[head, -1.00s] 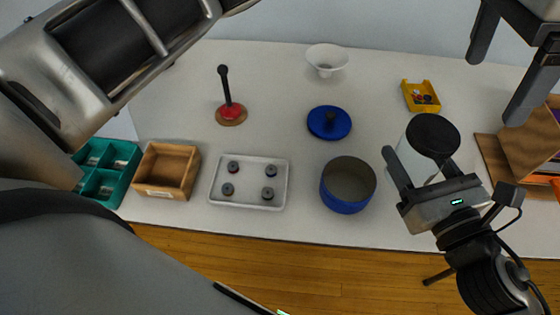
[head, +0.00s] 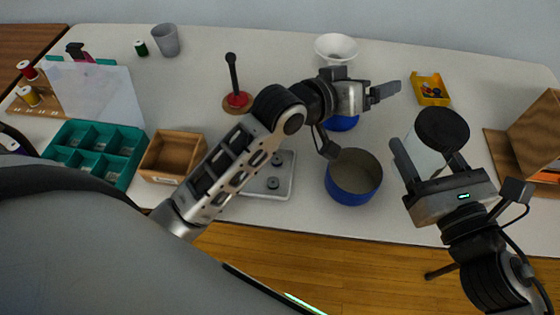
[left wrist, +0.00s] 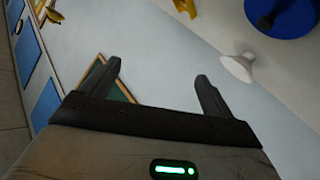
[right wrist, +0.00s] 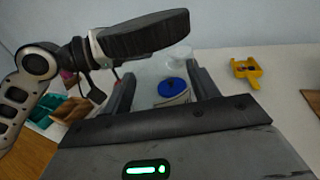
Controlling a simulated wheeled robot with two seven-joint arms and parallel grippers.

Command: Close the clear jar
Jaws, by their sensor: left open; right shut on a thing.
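The clear jar (head: 422,158) stands at the right of the table. Its black lid (head: 442,129) sits on top of it; I cannot tell how tightly. My right gripper (head: 427,151) is shut on the jar from the front, a finger on each side. In the right wrist view the ribbed lid (right wrist: 150,36) hangs over the fingers, and the jar's base is hidden. My left gripper (head: 393,92) is open and empty, left of the jar and above the blue lid (head: 343,123). The left wrist view shows its fingers (left wrist: 158,75) apart.
A blue pot (head: 352,188) stands open left of the jar. A white bowl (head: 335,47), yellow bin (head: 431,92) and wooden holder (head: 530,140) are around. My left arm crosses the white tray (head: 270,187). A wooden box (head: 165,158) and teal organizer (head: 120,165) are farther left.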

